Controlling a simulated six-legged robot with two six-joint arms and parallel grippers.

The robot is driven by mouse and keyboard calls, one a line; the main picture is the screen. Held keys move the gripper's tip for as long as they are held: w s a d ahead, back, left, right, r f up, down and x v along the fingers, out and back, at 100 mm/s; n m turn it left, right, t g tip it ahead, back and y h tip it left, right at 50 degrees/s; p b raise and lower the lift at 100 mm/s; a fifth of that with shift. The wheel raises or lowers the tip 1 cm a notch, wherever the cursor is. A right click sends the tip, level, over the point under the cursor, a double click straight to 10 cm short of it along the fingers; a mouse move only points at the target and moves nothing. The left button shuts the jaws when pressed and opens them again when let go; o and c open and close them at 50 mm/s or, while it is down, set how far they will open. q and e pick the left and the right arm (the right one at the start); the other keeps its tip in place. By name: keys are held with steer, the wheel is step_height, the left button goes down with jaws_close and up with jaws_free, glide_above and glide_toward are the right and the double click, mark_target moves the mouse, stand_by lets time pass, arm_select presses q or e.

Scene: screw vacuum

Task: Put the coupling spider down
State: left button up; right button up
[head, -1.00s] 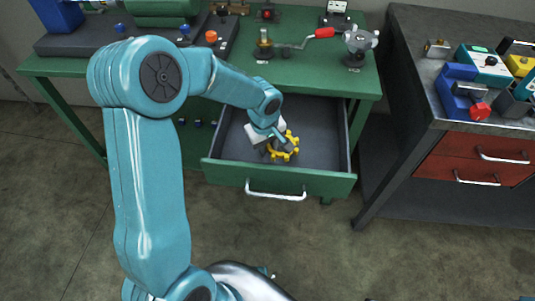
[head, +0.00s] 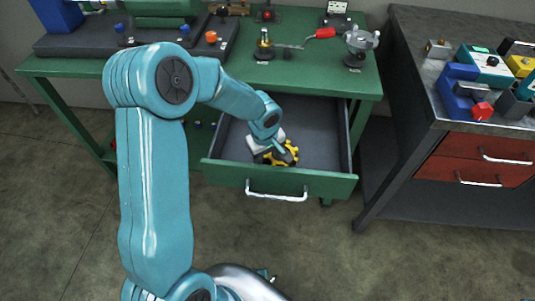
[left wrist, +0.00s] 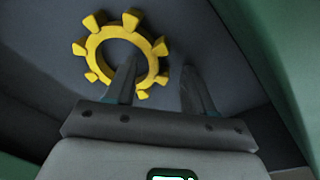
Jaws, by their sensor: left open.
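The coupling spider is a yellow toothed ring (head: 292,152) inside the open green drawer (head: 330,184), near its front. My left gripper (head: 274,150) reaches down into the drawer at the spider and partly hides it. In the left wrist view, the spider (left wrist: 96,47) shows against the grey drawer floor. There my left gripper (left wrist: 160,78) is open, one finger over the ring's opening and the other just outside its rim. I cannot tell whether a finger touches it. My right gripper is not in view.
The drawer's front panel with a metal handle (head: 277,191) and its side walls surround the left gripper. The drawer floor (head: 318,135) is clear to the right. A crank with a red handle (head: 318,34) stands on the green bench above. A grey workbench (head: 405,65) stands at right.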

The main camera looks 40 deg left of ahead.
arm_select(q)
steer(key=shift+r, duration=0.3)
step_height(320, 180, up, 12)
steer(key=s+p, duration=0.1)
steer(key=p, duration=0.1)
steer(key=shift+s+d+f, duration=0.25)
